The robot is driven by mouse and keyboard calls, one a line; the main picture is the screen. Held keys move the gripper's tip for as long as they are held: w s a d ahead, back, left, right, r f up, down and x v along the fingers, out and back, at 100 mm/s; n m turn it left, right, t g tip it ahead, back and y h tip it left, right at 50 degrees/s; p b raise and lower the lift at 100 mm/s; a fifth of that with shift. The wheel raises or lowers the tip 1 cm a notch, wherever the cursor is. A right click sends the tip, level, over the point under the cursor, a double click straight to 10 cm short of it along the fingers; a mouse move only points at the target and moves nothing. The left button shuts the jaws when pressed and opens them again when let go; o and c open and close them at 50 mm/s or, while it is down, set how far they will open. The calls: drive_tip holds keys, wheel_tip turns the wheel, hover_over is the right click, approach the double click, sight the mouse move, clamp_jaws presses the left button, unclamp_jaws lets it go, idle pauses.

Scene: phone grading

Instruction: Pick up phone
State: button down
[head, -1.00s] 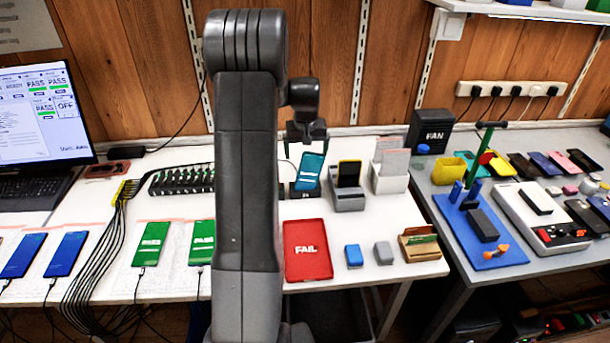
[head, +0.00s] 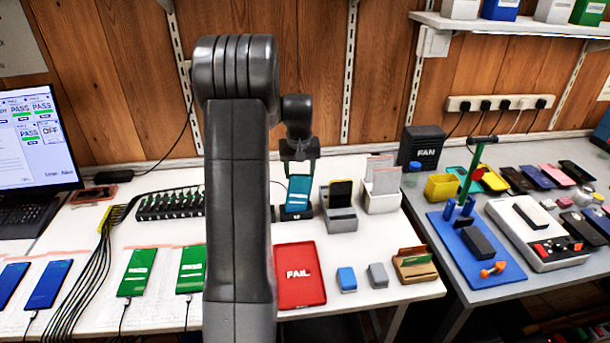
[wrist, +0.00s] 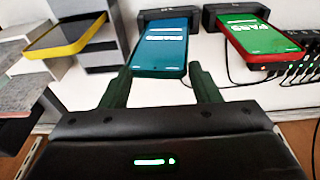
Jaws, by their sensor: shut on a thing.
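The phone (head: 299,193) has a teal screen and stands tilted in a dark cradle (head: 274,213) on the white table, behind the red FAIL tray. My gripper (head: 300,172) is at its upper end, with fingers pointing down. In the wrist view the phone (wrist: 160,50) lies between the two dark green fingers (wrist: 160,72), one at each side of its near end. The gripper is shut on it. The phone's far end is at the cradle (wrist: 165,16).
A grey stand with a yellow-edged phone (head: 340,193) is close on the right, with a white card holder (head: 381,198) beyond. In the wrist view a red-edged phone (wrist: 262,40) stands on the other side. The red FAIL tray (head: 300,295) is in front.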

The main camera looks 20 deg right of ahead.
sight(294, 187)
drive_tip(key=a, duration=0.1)
drive_tip(key=a+r, duration=0.1)
drive_tip(key=shift+w+a+r+g, duration=0.2)
drive_tip(key=shift+w+a+g, duration=0.1)
drive_tip(key=shift+w+a, duration=0.1)
drive_tip(key=shift+d+r, duration=0.2)
drive_tip(key=shift+r, duration=0.35)
drive_tip(key=shift+d+r, duration=0.2)
drive_tip(key=shift+r, duration=0.35)
drive_tip(key=shift+d+r, duration=0.2)
drive_tip(key=shift+r, duration=0.25)
drive_tip(key=shift+c, duration=2.2)
unclamp_jaws()
drive_tip(key=shift+d+r, duration=0.1)
drive_tip(key=shift+d, duration=0.05)
